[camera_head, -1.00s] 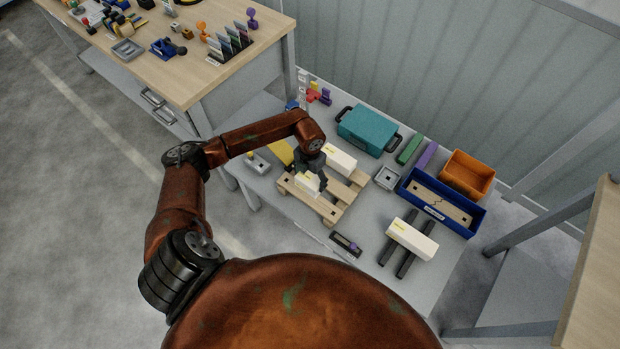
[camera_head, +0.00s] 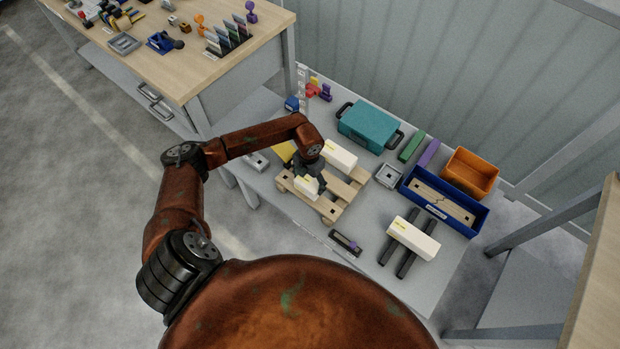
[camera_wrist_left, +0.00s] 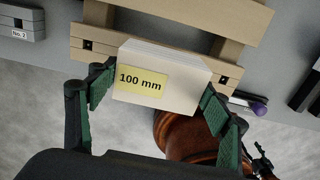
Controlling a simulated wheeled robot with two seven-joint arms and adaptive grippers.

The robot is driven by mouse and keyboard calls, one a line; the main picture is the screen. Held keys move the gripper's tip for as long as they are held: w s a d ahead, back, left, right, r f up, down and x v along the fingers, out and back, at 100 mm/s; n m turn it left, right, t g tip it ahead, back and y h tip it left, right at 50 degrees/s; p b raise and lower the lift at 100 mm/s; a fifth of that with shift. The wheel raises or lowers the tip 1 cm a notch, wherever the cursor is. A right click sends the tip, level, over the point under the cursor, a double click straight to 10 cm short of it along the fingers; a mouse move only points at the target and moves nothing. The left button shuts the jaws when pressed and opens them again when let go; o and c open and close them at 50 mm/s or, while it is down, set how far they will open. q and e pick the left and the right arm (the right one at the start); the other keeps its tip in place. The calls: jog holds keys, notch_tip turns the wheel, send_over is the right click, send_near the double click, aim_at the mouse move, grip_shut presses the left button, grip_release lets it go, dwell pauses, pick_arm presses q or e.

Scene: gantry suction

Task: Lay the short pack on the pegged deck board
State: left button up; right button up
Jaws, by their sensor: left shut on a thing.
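The short pack (camera_head: 306,186) is a pale cream block with a yellow label. In the left wrist view the pack (camera_wrist_left: 160,85) reads "100 mm". My left gripper (camera_head: 311,180) is shut on it, with green-padded fingers at both ends of the pack. It is over the near part of the wooden pallet (camera_head: 352,186). In the wrist view a deck board (camera_wrist_left: 88,45) with a small dark square mark near each end runs behind the pack. I cannot tell whether the pack touches that board. My right gripper is not in view.
Another cream pack (camera_head: 340,154) lies on the pallet's far side. A long pack (camera_head: 413,238) rests on two dark bars. A blue tray (camera_head: 474,234) with a cracked board, an orange bin (camera_head: 470,172) and a teal case (camera_head: 368,126) stand around. A dark tool (camera_head: 345,242) lies in front.

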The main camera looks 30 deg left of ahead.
aim_at(309, 185)
pick_arm(q)
jog(key=shift+f, duration=0.6)
dwell(0.3)
dwell(1.2)
jog(key=shift+f, duration=0.55)
jog(key=shift+f+b, duration=0.5)
jog(key=o, duration=1.4)
